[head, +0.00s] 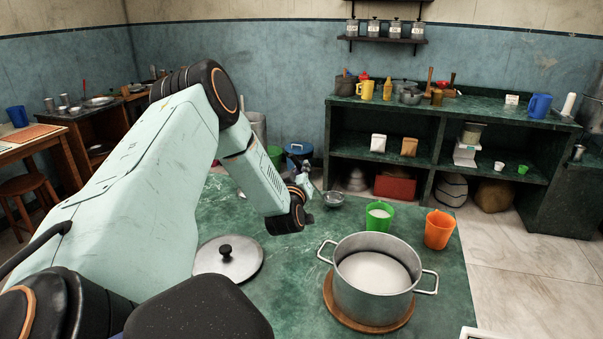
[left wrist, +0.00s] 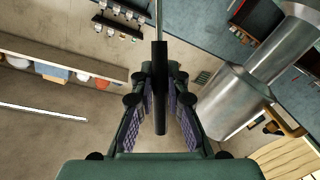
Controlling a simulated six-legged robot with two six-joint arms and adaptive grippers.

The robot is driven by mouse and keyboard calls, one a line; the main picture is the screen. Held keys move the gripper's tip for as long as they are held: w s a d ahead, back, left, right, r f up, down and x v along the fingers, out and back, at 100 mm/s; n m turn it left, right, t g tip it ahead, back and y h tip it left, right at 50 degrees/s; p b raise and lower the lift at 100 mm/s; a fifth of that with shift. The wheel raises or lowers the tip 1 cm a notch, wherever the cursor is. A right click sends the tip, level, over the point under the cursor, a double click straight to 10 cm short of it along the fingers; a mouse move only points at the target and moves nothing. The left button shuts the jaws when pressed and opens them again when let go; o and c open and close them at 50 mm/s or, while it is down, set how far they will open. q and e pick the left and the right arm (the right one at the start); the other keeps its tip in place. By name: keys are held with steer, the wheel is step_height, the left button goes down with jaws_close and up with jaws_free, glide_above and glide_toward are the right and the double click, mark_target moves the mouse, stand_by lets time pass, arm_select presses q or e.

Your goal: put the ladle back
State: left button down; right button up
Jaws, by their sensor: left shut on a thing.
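My left gripper (head: 303,183) is shut on the black handle of the ladle (left wrist: 160,90). In the left wrist view the handle stands between the two padded fingers (left wrist: 167,105), and its thin metal rod runs up out of the picture. In the head view the ladle's metal bowl (head: 333,199) shows just right of the gripper, over the far part of the green table, left of the green cup. Whether the bowl touches the table I cannot tell. My right gripper is not in view.
A steel pot (head: 374,280) with white contents stands on a round wooden board (head: 340,313). A green cup (head: 379,216) and an orange cup (head: 439,230) stand behind it. A pot lid (head: 228,259) lies left. A green shelf unit (head: 436,112) is at the back.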

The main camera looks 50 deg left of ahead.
arm_select(q)
steer(key=shift+w, duration=0.15)
steer(key=shift+s+f, duration=0.1)
steer(key=shift+s, duration=0.1)
steer(key=c, duration=1.8)
jaws_free()
steer(key=o, duration=0.4)
steer(key=shift+w+f, duration=0.1)
steer(key=shift+w, duration=0.05)
steer(key=shift+o, duration=0.2)
